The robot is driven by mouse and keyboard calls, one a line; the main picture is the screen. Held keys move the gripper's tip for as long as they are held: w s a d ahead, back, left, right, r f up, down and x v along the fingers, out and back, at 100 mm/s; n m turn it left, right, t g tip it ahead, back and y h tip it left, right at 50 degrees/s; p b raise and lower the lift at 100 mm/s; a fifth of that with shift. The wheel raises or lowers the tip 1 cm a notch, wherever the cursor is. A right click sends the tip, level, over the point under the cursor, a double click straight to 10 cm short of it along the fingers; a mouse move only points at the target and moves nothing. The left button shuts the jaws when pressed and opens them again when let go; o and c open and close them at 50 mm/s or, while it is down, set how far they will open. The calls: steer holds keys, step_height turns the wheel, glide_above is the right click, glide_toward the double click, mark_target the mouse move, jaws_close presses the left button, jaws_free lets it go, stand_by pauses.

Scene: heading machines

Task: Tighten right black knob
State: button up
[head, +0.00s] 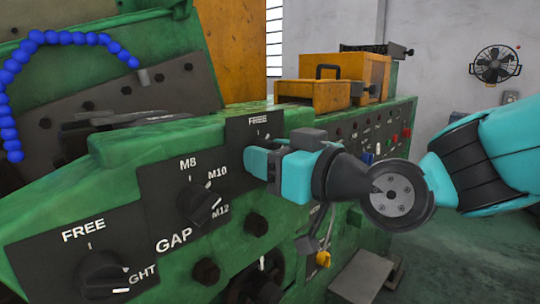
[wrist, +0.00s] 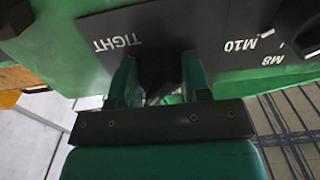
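The right black knob is on the dark panel (head: 256,128) marked FREE, at the right end of the green machine's front. My gripper (head: 262,163) covers the knob in the head view. In the wrist view the black knob (wrist: 157,72) shows between the two teal fingers of my gripper (wrist: 160,80), below the upside-down word TIGHT. The fingers are apart, one on each side of the knob, with their tips close to the panel. Whether both press on it I cannot tell.
A middle knob (head: 198,203) with M8, M10 and M12 marks and a left knob (head: 103,275) sit on the same sloping front. Dark bolts (head: 256,224) stick out below my gripper. A yellow-tipped lever (head: 323,258) hangs below my wrist.

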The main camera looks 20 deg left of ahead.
steer(key=shift+m, duration=0.3)
steer(key=shift+c, duration=0.3)
steer(key=m, duration=0.2)
steer(key=shift+m, duration=0.4)
steer(key=m+p, duration=0.1)
steer(key=m, duration=0.3)
steer(key=shift+s+r, duration=0.1)
steer(key=m+p, duration=0.1)
steer(key=m, duration=0.3)
steer(key=shift+p, duration=0.35)
steer(key=shift+m+p, duration=0.9)
steer(key=shift+m, duration=1)
steer(key=o, duration=0.9)
